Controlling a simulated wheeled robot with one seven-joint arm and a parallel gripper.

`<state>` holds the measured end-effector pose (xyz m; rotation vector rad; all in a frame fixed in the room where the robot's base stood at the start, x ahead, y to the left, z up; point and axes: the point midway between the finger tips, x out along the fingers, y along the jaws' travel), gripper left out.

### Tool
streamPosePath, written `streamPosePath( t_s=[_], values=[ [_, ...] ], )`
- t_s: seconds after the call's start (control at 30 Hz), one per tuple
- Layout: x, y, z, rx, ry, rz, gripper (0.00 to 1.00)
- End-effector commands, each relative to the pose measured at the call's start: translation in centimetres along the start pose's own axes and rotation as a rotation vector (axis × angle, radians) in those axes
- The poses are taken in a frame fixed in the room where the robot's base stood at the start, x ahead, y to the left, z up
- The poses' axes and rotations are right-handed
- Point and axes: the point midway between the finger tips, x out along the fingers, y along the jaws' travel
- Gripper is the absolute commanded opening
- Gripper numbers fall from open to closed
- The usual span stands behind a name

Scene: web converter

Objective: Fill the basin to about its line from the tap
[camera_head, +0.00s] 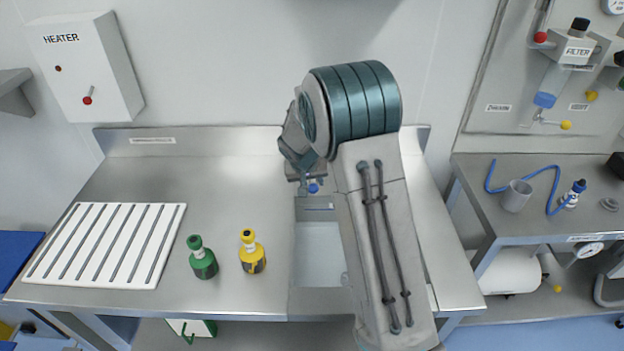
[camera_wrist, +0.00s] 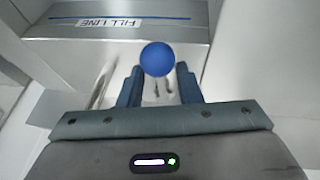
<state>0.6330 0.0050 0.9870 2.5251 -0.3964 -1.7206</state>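The basin (camera_head: 320,268) is a rectangular well sunk in the steel counter, partly hidden by my arm. In the wrist view a wall with a blue line bears a FILL LINE label (camera_wrist: 110,21). I cannot tell whether water stands in the basin. A blue ball knob (camera_wrist: 157,59), apparently the tap's handle, shows between my fingertips; it also shows in the head view (camera_head: 313,188) behind the basin. My gripper (camera_wrist: 158,72) is open, with one finger on each side of the knob. I cannot tell whether they touch it. The tap's spout is hidden.
A green bottle (camera_head: 202,258) and a yellow bottle (camera_head: 252,252) stand left of the basin. A white slotted rack (camera_head: 105,245) lies further left. A heater box (camera_head: 88,68) hangs on the wall. A side bench (camera_head: 540,215) at right holds a cup and blue tubing.

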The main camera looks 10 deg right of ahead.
Motion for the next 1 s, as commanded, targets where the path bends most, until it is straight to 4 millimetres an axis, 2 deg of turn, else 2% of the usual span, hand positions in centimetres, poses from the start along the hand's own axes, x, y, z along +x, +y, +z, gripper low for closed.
streamPosePath(
  t_s=[0.23,0.27,0.37,0.67,1.0],
  values=[
    [0.1,0.0,0.0,0.001,0.0,0.0,0.32],
    [0.1,0.0,0.0,0.001,0.0,0.0,0.29],
    [0.1,0.0,0.0,0.001,0.0,0.0,0.01],
    [0.2,-0.1,0.1,0.008,-0.003,0.004,0.0],
    [0.6,-1.8,-0.1,0.164,-0.036,0.069,0.0]
  ],
)
